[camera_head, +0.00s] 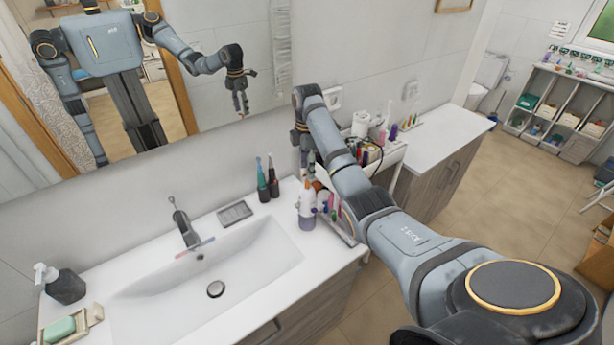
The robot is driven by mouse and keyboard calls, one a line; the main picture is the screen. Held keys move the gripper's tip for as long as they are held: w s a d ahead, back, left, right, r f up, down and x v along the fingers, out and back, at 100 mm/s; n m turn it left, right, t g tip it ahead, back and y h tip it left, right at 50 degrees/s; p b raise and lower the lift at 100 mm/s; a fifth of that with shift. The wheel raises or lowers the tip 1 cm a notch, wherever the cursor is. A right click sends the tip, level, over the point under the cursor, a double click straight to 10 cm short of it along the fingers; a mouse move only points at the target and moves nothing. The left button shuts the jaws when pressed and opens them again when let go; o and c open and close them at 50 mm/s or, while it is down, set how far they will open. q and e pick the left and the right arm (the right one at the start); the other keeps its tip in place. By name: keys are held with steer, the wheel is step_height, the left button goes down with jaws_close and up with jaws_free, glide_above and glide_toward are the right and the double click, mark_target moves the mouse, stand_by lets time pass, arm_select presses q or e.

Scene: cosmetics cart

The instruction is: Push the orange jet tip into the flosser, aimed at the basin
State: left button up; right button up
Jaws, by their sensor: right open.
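A white bottle-like device with a purple lower part, probably the flosser (307,207), stands upright just below the gripper. I cannot tell whether they touch. The white basin (255,255) lies left of the device, with a dark drain. My left gripper is out of direct view.
Two dark-handled brushes (262,185) stand behind the basin's right end. The faucet (184,225), soap dispenser (65,284) and green soap (59,329) are farther left. A crowded white cart (393,155) stands right of the counter. The mirror (215,45) reflects my body.

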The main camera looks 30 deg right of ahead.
step_height(320, 180, up, 2)
stand_by(1.0)
